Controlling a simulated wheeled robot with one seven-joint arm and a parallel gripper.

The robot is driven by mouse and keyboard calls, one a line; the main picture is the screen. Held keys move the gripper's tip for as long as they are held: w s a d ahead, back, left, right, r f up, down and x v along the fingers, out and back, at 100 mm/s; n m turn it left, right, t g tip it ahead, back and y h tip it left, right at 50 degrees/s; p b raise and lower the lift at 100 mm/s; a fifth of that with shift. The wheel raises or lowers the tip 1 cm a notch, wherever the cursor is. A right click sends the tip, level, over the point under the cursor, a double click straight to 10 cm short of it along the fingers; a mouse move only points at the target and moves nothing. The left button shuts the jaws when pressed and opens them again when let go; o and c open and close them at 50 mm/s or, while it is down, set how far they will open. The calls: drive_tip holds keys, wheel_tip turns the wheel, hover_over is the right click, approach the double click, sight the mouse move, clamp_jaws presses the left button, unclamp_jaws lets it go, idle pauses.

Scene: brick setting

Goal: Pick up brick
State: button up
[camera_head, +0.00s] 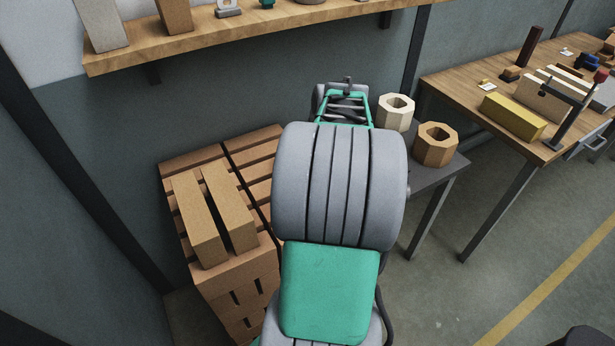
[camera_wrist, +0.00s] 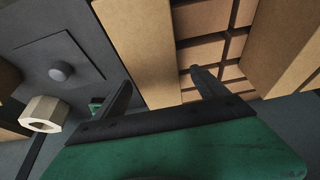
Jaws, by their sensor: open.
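Another tan brick (camera_wrist: 284,45) is to the right of the fingers. In the head view my arm hides the gripper and part of the pallets.
The pallet stack (camera_head: 258,158) stands by the wall. A grey table (camera_head: 436,176) beside it holds a cream hexagonal ring (camera_head: 396,112) and a tan one (camera_head: 436,145). A wooden shelf (camera_head: 215,42) runs above. A cluttered workbench (camera_head: 455,80) is at right, with open floor before it.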

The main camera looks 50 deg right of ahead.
drive_tip(key=x, duration=0.5)
drive_tip(key=shift+d+p, duration=0.2)
drive_tip(key=shift+p, duration=0.15)
drive_tip(key=shift+c, duration=0.4)
clamp_jaws()
drive_tip(key=shift+w+d+r, duration=0.1)
drive_tip(key=shift+w+r, duration=0.05)
drive_tip(key=shift+r, duration=0.05)
